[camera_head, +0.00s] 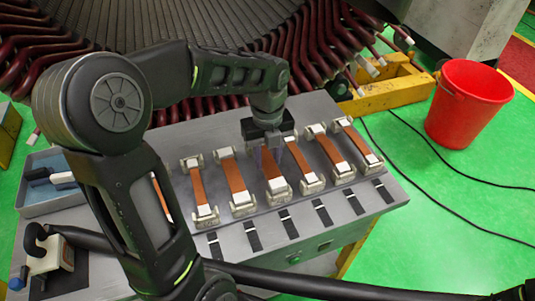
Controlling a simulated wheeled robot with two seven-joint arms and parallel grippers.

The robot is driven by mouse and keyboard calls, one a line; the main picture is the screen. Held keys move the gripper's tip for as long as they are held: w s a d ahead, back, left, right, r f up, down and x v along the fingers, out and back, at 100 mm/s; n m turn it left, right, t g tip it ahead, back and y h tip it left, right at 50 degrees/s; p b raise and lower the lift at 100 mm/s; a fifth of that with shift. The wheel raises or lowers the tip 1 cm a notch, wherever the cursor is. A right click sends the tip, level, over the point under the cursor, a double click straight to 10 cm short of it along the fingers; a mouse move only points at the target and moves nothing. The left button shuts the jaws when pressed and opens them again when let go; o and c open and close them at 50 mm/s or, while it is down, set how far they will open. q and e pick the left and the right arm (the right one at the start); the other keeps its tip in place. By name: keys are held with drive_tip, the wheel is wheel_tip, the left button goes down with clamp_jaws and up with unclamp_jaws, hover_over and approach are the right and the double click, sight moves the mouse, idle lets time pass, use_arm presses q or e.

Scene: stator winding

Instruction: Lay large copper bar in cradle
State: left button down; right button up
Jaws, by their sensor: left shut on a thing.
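My left gripper (274,146) reaches over the middle of the grey bench from above. It is shut on a copper bar (270,167), whose upper part it hides. The bar's near end is at or just above a pale cradle block (279,197); I cannot tell whether it touches. Other copper bars lie in pale cradles on both sides, such as one to the left (233,176) and one to the right (357,141). My left arm partly hides the leftmost bar (161,196). My right gripper is not in view.
The grey bench (225,133) has black strips along its front. A grey-blue tray (60,200) and a white-and-blue tool (45,262) are at left. The large stator with dark red coils (35,48) stands behind. A red bucket (468,105) and black cables lie right on green floor.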

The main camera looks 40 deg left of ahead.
sight(268, 161)
use_arm(q)
drive_tip(key=shift+f, duration=0.45)
drive_tip(key=c, duration=0.9)
unclamp_jaws()
drive_tip(key=shift+f, duration=0.1)
drive_tip(key=shift+r+b, duration=0.45)
drive_tip(key=shift+r, duration=3.55)
